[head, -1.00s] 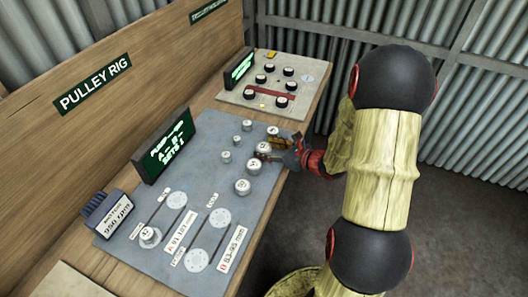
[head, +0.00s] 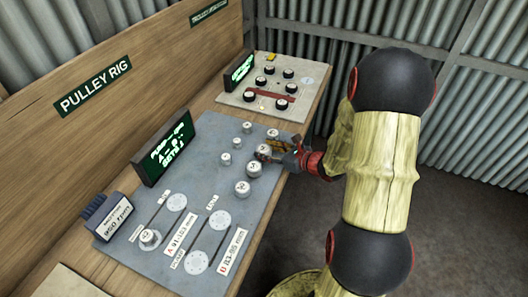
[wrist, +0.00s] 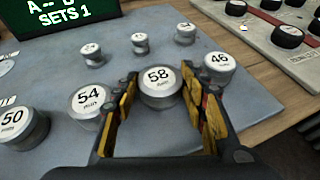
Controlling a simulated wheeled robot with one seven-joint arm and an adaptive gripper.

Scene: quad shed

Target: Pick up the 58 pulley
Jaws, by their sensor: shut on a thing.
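The 58 pulley (wrist: 158,80) is a short silver cylinder with a white top marked 58. It also shows in the head view (head: 263,151) near the right edge of the grey rig board. My gripper (wrist: 160,88) has its yellow-lined fingers on both sides of it, shut on it; in the head view my gripper (head: 274,153) reaches in from the right. The pulley stays upright. I cannot tell whether its base is clear of the board. Its lower near side is partly hidden by the fingers.
The 54 pulley (wrist: 88,103) stands close by the left finger, and the 46 pulley (wrist: 218,66) close by the right. The 50 pulley (wrist: 20,126) is farther left. Smaller pulleys (wrist: 140,44) stand behind. A green-lettered display (head: 165,146) stands at the board's back.

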